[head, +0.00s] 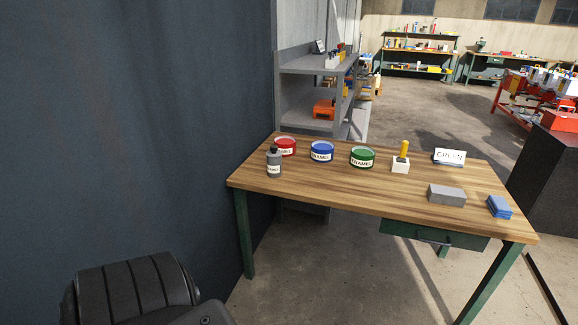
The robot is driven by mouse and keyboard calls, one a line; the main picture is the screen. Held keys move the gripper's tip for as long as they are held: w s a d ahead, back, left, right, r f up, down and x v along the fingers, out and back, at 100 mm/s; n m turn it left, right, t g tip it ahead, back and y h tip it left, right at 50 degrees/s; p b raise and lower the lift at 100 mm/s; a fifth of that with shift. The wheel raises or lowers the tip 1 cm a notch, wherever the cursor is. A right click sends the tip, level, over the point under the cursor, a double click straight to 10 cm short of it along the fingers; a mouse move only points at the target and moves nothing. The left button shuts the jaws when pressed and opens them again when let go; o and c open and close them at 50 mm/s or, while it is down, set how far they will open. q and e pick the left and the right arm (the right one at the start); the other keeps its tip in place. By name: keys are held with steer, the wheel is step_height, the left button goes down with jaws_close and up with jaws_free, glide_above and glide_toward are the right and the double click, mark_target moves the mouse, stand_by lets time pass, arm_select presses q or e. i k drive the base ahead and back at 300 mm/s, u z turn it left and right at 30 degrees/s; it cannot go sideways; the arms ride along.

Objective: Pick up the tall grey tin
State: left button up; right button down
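The tall grey tin (274,163) stands upright on the wooden table (380,195), near its left end. It has a dark narrow top and a white label. It stands in front of a red tin (288,143) and hides part of it. Neither of my grippers is in view. A black rounded part at the bottom left looks like part of my own arm, well apart from the table.
A dark wall (140,130) rises at left. The table's front left is clear.

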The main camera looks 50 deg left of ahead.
mark_target(273, 165)
steer(key=z, duration=0.05)
steer(key=i, duration=1.6)
steer(key=u, duration=0.85)
